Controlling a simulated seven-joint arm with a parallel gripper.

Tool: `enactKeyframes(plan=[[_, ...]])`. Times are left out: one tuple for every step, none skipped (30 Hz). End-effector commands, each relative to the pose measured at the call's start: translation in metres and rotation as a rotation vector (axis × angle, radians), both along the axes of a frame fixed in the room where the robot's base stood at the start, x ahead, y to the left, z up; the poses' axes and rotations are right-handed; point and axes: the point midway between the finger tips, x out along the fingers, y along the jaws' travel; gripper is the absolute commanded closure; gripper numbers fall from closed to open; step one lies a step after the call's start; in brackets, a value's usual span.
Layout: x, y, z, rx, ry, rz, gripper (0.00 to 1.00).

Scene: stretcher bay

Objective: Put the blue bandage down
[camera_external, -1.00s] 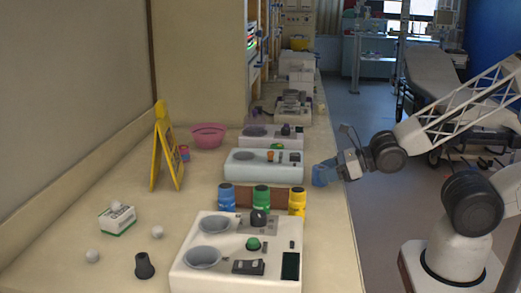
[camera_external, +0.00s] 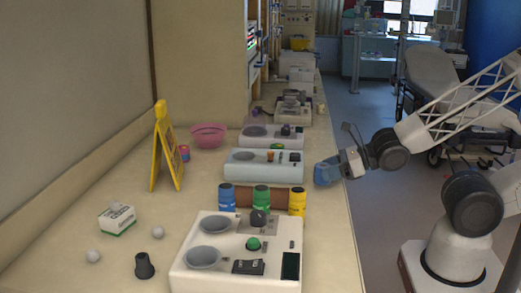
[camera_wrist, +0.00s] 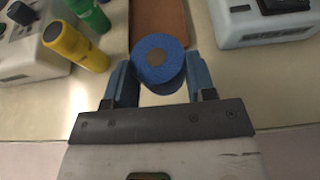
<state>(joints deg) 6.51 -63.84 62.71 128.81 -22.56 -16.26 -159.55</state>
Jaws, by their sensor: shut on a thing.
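The blue bandage (camera_wrist: 157,62) is a round roll with a brown core, its end facing the wrist camera. My gripper (camera_wrist: 160,80) is shut on it, one blue finger on each side. In the external view my gripper (camera_external: 327,172) is at the right edge of the counter, right of the pale blue tray. There the bandage is hard to tell from the blue fingers. I cannot tell whether the roll touches the counter.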

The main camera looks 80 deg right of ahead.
Motion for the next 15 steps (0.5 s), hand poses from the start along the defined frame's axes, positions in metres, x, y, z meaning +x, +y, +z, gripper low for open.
enactKeyframes(plan=[[-0.002,0.000,0.001,-0.001,0.001,0.007,0.73],[-0.003,0.000,0.003,-0.001,0.002,0.012,0.73],[-0.005,0.000,0.004,-0.002,0.002,0.019,0.73],[-0.006,0.000,0.006,-0.002,0.001,0.026,0.73],[-0.008,0.001,0.007,-0.002,0.002,0.034,0.73],[-0.010,0.001,0.009,-0.002,0.001,0.044,0.73],[-0.012,0.002,0.010,-0.002,0.001,0.053,0.73],[-0.014,0.003,0.011,-0.004,0.002,0.062,0.73],[-0.017,0.004,0.013,-0.004,0.002,0.075,0.73],[-0.019,0.005,0.014,-0.003,0.001,0.086,0.73],[-0.021,0.006,0.015,-0.004,0.002,0.096,0.73],[-0.024,0.007,0.017,-0.004,0.002,0.110,0.73],[-0.026,0.008,0.018,-0.005,0.001,0.123,0.73],[-0.029,0.010,0.018,-0.005,0.001,0.135,0.73],[-0.032,0.011,0.020,-0.005,0.002,0.151,0.73]])
